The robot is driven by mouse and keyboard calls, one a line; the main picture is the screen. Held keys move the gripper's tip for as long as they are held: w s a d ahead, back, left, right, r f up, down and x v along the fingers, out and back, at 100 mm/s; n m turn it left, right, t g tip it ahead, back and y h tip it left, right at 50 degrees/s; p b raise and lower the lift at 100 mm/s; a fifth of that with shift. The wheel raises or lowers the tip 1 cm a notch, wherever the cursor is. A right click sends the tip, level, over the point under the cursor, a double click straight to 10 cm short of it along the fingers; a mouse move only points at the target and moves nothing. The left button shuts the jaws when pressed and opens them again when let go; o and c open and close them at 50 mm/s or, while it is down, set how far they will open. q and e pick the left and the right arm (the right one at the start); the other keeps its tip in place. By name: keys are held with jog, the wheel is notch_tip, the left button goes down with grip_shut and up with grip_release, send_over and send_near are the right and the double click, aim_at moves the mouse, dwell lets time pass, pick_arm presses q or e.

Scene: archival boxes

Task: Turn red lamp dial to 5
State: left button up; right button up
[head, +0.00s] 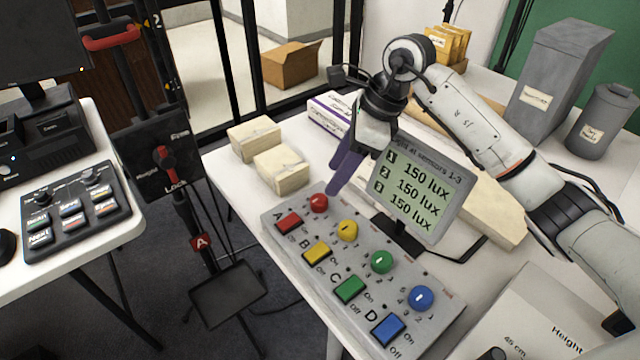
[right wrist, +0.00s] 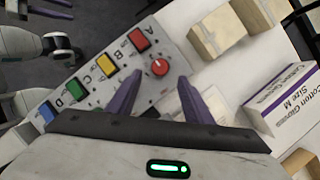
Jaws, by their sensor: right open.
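The red dial (head: 318,203) sits beside the red button (head: 289,222) in row A of the grey control panel (head: 440,309). In the right wrist view the red dial (right wrist: 159,67) has a short white mark; its setting is not readable. My right gripper (head: 336,185) is open and empty, its purple fingers just above and behind the red dial. In the right wrist view the dial shows ahead of the gap between the fingertips (right wrist: 160,85), apart from them. The display (head: 418,193) reads 150 lux on all three lines. What seem my left gripper's purple fingers (right wrist: 52,10) show small at the top left.
Yellow (head: 347,230), green (head: 381,262) and blue (head: 421,298) dials follow along the panel. Pale blocks (head: 281,170) and a glove box (head: 327,117) stand behind. The display stands close to the right gripper. A second table with a button console (head: 76,209) is at left.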

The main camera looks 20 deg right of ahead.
aim_at(320, 198)
jog(key=x, duration=0.6)
jog(key=shift+f, duration=0.1)
jog(key=shift+w+a+f, duration=0.1)
jog(key=shift+a+f, duration=0.15)
jog(key=shift+f, duration=0.3)
jog(key=c, duration=1)
